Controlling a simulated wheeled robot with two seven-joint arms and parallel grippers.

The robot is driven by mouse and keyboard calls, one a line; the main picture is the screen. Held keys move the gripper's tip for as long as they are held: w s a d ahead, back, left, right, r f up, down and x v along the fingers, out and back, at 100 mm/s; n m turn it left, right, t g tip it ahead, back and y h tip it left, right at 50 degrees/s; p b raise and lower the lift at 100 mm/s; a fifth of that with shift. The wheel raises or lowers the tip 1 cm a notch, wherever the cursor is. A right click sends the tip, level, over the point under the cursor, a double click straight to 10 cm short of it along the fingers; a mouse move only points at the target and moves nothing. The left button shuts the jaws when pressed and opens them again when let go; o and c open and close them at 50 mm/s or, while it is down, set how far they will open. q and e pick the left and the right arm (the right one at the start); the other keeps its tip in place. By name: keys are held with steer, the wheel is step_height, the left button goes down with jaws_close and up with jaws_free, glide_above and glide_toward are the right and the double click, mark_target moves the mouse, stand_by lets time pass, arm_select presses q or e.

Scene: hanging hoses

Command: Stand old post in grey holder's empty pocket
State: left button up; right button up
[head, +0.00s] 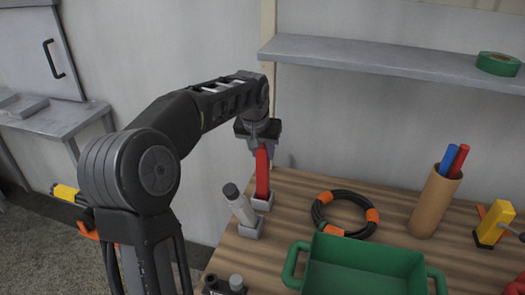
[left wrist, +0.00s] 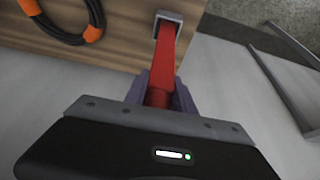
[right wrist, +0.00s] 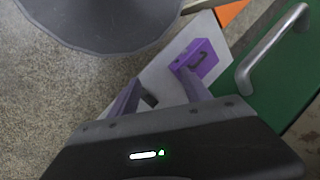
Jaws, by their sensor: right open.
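A red post (head: 262,172) stands in a grey square pocket (head: 262,203) near the table's left back edge. My left gripper (head: 258,140) is above it, its fingers closed around the upper part of the post. In the left wrist view, the red post (left wrist: 165,55) runs from between the purple fingers to the grey pocket (left wrist: 176,16). A pale post with a dark cap (head: 239,205) leans to the left in another grey pocket (head: 251,229), nearer to me. My right gripper (right wrist: 160,85) is open and empty, seen only in its wrist view. I cannot tell which post is old.
A coiled black hose with orange bands (head: 345,214) lies right of the posts. A green tray (head: 362,250) is in front of it. A cardboard tube with markers (head: 436,203) and a yellow tool (head: 494,222) stand at right. A grey shelf (head: 390,62) overhangs the back.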

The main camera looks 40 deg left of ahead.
arm_select(q)
steer(key=o, duration=0.4)
steer(key=shift+o, duration=0.2)
steer(key=shift+r, duration=0.15)
steer(key=v, duration=1.2)
steer(key=shift+w, duration=0.1)
